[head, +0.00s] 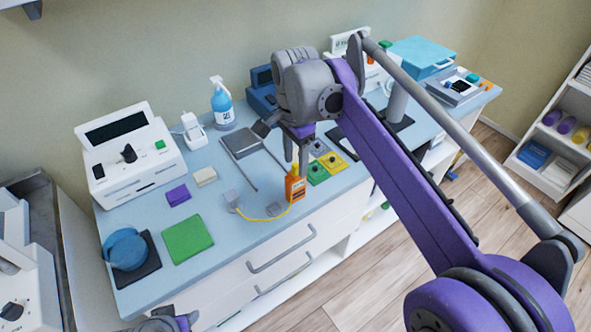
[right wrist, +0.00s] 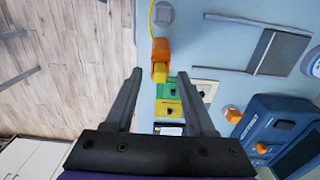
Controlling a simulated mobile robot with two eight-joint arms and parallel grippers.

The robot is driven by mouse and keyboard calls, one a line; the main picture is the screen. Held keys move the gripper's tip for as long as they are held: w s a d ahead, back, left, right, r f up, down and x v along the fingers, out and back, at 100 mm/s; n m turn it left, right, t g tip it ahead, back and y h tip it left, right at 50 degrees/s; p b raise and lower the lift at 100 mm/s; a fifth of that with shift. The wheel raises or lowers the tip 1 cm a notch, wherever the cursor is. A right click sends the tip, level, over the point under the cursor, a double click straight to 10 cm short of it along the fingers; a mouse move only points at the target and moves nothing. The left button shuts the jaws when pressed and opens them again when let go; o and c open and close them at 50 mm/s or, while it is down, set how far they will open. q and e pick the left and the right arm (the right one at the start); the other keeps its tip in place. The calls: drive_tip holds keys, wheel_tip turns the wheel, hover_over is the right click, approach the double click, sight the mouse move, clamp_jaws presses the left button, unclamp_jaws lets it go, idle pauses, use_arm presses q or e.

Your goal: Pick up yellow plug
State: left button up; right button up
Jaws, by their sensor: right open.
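My right gripper (head: 296,163) points down close above the plug in the head view. In the right wrist view its fingers (right wrist: 161,78) are apart, and the plug (right wrist: 160,60) shows between and just beyond the tips. Nothing is held, and I cannot tell the exact gap to the plug.
Green and yellow square plates (head: 318,172) lie right of the plug. A grey flat device (head: 240,142) with a dark rod lies behind it. A green pad (head: 187,239) and a purple block (head: 178,195) are to the left. The counter's front edge is close to the plug.

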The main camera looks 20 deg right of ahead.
drive_tip(key=shift+f, duration=0.45)
drive_tip(key=shift+c, duration=0.2)
clamp_jaws()
drive_tip(key=shift+r, duration=0.1)
